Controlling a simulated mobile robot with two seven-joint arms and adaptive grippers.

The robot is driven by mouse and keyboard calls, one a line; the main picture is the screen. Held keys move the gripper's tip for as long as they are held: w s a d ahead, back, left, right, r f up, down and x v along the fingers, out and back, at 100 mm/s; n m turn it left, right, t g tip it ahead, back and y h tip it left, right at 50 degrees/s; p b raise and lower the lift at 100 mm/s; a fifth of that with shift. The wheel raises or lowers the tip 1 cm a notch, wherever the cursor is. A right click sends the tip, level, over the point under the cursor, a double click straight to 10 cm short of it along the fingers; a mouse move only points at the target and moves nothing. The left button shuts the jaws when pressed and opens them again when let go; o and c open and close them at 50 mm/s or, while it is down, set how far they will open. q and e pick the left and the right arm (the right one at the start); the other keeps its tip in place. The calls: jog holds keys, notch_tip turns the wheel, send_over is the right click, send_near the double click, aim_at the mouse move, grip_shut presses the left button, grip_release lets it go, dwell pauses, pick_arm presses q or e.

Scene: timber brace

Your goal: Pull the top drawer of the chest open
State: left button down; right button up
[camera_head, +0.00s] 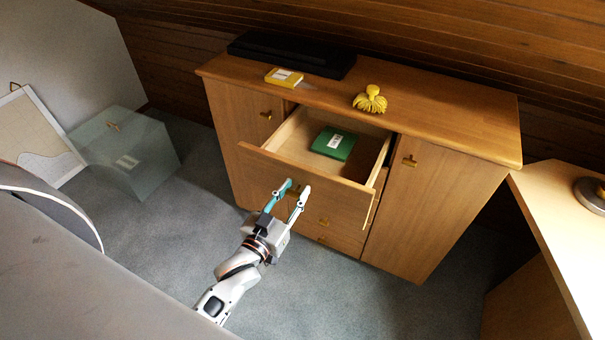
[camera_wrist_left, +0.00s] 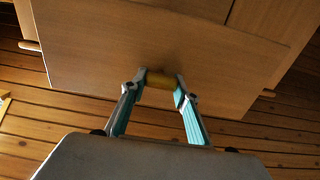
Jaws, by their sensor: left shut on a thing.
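The wooden chest (camera_head: 447,185) stands against the back wall with doors on its left and right and drawers in the middle. Its top drawer (camera_head: 303,172) is pulled well out, and a green box (camera_head: 334,143) lies inside it. My left gripper (camera_head: 295,191) is at the front of this drawer. In the left wrist view my left gripper (camera_wrist_left: 161,80) is shut on the yellow drawer handle (camera_wrist_left: 160,79), with the drawer front (camera_wrist_left: 150,45) filling the space beyond. In the head view the fingers mostly hide the handle. My right gripper is in neither view.
A black flat case (camera_head: 292,54), a yellow box (camera_head: 284,77) and a yellow tufted object (camera_head: 370,99) sit on the chest top. A translucent box (camera_head: 126,153) stands on the floor at left. A table (camera_head: 560,215) is at right. Grey carpet (camera_head: 330,290) lies clear before the chest.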

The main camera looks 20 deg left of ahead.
pick_arm(q)
jog(key=s, duration=0.2)
jog(key=shift+s+p, duration=0.3)
jog(key=shift+s, duration=0.35)
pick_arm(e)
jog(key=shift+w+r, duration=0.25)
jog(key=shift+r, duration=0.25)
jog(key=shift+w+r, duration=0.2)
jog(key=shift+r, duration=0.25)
pick_arm(q)
jog(key=c, duration=1.5)
grip_release()
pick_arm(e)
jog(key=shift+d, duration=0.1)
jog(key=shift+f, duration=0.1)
pick_arm(q)
jog(key=shift+a, duration=0.1)
jog(key=s, duration=1.2)
jog(key=shift+a, duration=0.2)
